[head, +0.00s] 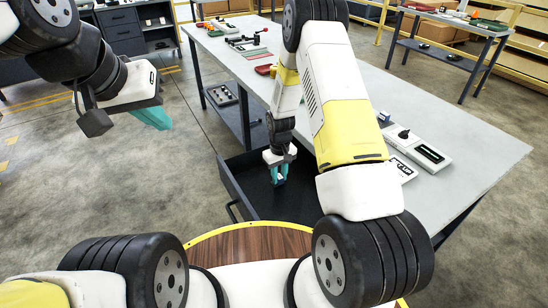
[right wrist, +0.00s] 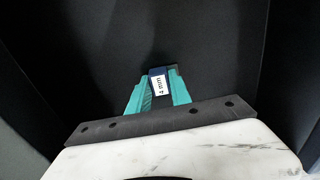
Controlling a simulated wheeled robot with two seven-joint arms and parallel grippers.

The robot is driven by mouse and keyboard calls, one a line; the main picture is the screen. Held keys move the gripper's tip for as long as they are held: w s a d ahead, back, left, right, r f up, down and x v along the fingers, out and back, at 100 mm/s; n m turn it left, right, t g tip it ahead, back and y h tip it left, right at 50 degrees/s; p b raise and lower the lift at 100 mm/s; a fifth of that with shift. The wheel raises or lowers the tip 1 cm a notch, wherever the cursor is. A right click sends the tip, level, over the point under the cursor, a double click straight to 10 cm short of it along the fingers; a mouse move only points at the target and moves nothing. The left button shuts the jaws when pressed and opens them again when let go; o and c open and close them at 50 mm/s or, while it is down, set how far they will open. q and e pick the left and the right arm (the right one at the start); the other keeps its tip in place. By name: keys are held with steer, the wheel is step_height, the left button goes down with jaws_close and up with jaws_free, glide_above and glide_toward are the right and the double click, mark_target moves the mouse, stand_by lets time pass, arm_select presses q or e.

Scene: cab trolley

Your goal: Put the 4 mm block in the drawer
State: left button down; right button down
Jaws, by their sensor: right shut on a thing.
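The 4 mm block (right wrist: 158,84) is dark blue with a white label reading "4 mm". My right gripper (right wrist: 158,96) is shut on it, with one teal finger on each side. In the head view my right gripper (head: 278,177) reaches down inside the open dark drawer (head: 238,193) under the table, with the block (head: 280,183) low between its fingers. The drawer floor lies below the block; I cannot tell whether they touch. My left gripper (head: 153,117) hangs over the floor at the left, away from the drawer; its teal fingertips overlap in the view.
The grey table (head: 470,160) carries a white device (head: 418,148) and a small blue block (head: 384,117) at the right, and a clamp (head: 250,40) at the far end. The drawer walls stand close around my right gripper. The floor at left is clear.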

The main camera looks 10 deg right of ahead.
steer(key=shift+f, duration=0.1)
steer(key=c, duration=1.2)
jaws_free()
steer(key=shift+o, duration=0.2)
step_height(320, 180, up, 12)
step_height(320, 180, up, 10)
steer(key=t, duration=0.1)
glide_above(279, 176)
steer(key=s, duration=0.2)
steer(key=s+d+r+m+t+y, duration=0.1)
steer(key=s+r, duration=0.2)
steer(key=r, duration=0.3)
steer(key=s+d+r+m+t, duration=0.1)
steer(key=s+r, duration=0.2)
steer(key=r, duration=0.2)
steer(key=s+r+m+t, duration=0.1)
steer(key=s+r, duration=0.4)
steer(key=s, duration=0.3)
steer(key=s+r+t+y, duration=0.1)
steer(key=s+r+t, duration=0.1)
steer(key=s+r, duration=0.3)
steer(key=s+d, duration=0.1)
steer(key=s, duration=0.3)
steer(key=shift+r+m, duration=0.2)
steer(key=shift+m, duration=0.2)
